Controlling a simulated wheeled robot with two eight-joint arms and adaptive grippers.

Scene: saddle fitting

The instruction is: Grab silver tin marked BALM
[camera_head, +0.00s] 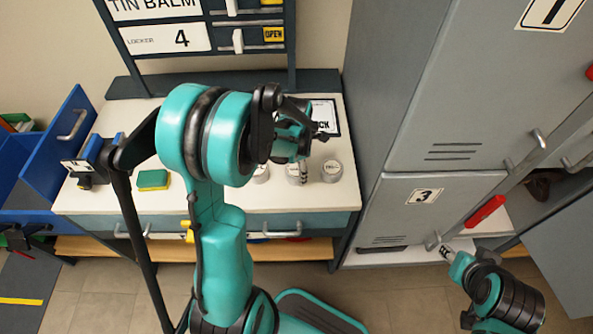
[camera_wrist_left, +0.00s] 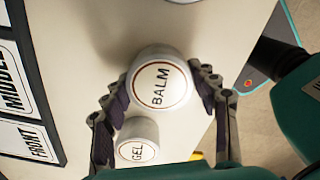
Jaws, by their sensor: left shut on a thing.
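The silver tin marked BALM (camera_wrist_left: 160,88) has a white lid with a brown ring and shows in the left wrist view. My left gripper (camera_wrist_left: 161,82) is shut on it, with one finger on each side. A smaller tin marked GEL (camera_wrist_left: 137,150) is close beside it. In the head view my left gripper (camera_head: 299,160) is low over the table among several tins, partly covering the middle one (camera_head: 298,177). Their lettering is too small to read there. My right arm (camera_head: 492,292) is at lower right by the lockers; its finger state is unclear.
A tin (camera_head: 331,171) stands to the right on the white table (camera_head: 210,195). A green-yellow sponge (camera_head: 153,180) lies at left. A sign board (camera_head: 163,38) reads TIN BALM and LOCKER 4. Grey lockers (camera_head: 405,215) are at right, blue bins (camera_head: 60,140) at left.

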